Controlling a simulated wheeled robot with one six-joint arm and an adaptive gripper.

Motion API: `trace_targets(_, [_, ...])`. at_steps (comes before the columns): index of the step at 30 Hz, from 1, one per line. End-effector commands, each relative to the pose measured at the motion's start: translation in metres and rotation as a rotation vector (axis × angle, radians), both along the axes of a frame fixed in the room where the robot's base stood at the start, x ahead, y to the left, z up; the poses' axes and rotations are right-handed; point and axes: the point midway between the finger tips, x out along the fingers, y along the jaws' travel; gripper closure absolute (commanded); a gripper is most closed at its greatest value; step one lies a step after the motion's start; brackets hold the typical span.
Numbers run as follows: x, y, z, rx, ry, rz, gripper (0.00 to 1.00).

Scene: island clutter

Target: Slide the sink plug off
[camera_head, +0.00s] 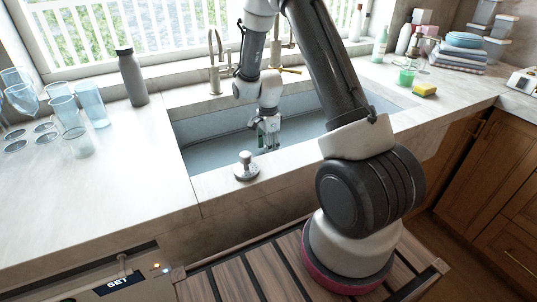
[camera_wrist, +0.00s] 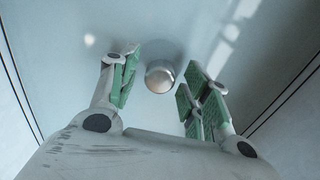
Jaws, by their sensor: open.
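A round, shiny metal knob (camera_wrist: 160,76), seemingly the sink plug's top, shows over the pale blue-grey sink floor in the wrist view. It appears in the gap between my fingertips, slightly beyond them. I cannot tell how far below them it is. My gripper (camera_head: 268,132) points down inside the sink (camera_head: 205,155) in the head view. Its green-padded fingers (camera_wrist: 158,88) are spread apart with nothing held, one on either side of the knob in the wrist view. The knob on the sink floor is not distinguishable in the head view.
A silver knob-topped piece (camera_head: 246,167) stands on the sink's front rim. A tap (camera_head: 215,65) and a dark bottle (camera_head: 131,77) stand behind and left. Glasses (camera_head: 90,104) crowd the left counter. A sponge (camera_head: 424,90) and green glass (camera_head: 405,75) sit right.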

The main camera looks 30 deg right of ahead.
Motion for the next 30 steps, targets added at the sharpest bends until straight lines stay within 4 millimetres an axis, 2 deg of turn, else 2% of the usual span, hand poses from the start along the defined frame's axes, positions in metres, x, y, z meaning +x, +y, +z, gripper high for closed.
trace_targets(5, [0.000,0.000,0.000,0.000,0.000,0.000,0.53])
trace_targets(12, [0.000,0.000,0.000,0.000,0.000,0.000,0.96])
trace_targets(13, [0.000,0.000,0.000,0.000,0.000,0.000,1.00])
trace_targets(20, [0.000,0.000,0.003,0.000,-0.001,0.000,1.00])
trace_targets(30, [0.000,0.000,0.017,0.000,-0.001,0.000,1.00])
